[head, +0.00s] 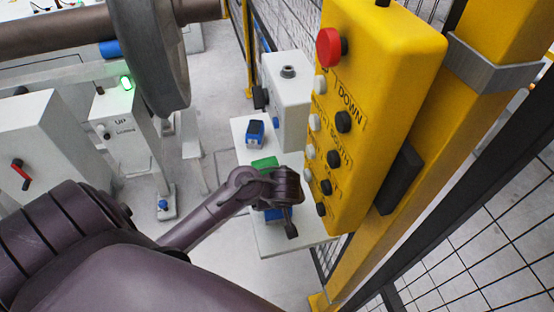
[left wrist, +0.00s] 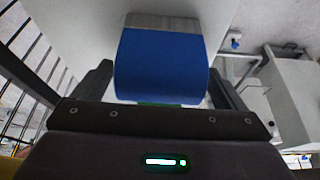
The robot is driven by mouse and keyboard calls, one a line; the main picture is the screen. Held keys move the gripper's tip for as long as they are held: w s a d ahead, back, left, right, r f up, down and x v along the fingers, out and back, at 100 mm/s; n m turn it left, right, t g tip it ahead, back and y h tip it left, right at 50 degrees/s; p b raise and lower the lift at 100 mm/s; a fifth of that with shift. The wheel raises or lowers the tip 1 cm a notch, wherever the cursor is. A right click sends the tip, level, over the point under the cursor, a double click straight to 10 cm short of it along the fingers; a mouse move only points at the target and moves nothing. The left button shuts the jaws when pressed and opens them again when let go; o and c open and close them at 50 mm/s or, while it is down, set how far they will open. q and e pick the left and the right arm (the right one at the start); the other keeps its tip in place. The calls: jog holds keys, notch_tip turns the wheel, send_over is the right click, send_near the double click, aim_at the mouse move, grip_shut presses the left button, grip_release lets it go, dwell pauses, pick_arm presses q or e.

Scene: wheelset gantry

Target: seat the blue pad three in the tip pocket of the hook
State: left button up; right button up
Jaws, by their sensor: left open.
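A blue pad (left wrist: 162,62) with a grey block edge behind it fills the middle of the left wrist view. My left gripper (left wrist: 160,88) is open, with one finger on each side of this pad; I cannot tell whether they touch it. In the head view, my left gripper (head: 289,228) is over the white shelf (head: 265,244), and a blue piece (head: 273,215) shows partly behind it. Another blue pad (head: 254,130) sits farther back on the shelf. I cannot read any number on the pads. I cannot make out the hook or its tip pocket. My right gripper is out of view.
A green block (head: 264,163) lies on the shelf between the blue pieces. A yellow control pendant (head: 375,100) with a red button hangs close right of my gripper. A grey-white box (head: 288,95) stands behind. A large wheel (head: 150,50) on an axle is upper left. Mesh fencing borders the right.

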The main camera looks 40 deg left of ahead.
pick_arm(q)
jog(key=c, duration=1.3)
jog(key=shift+r, duration=0.1)
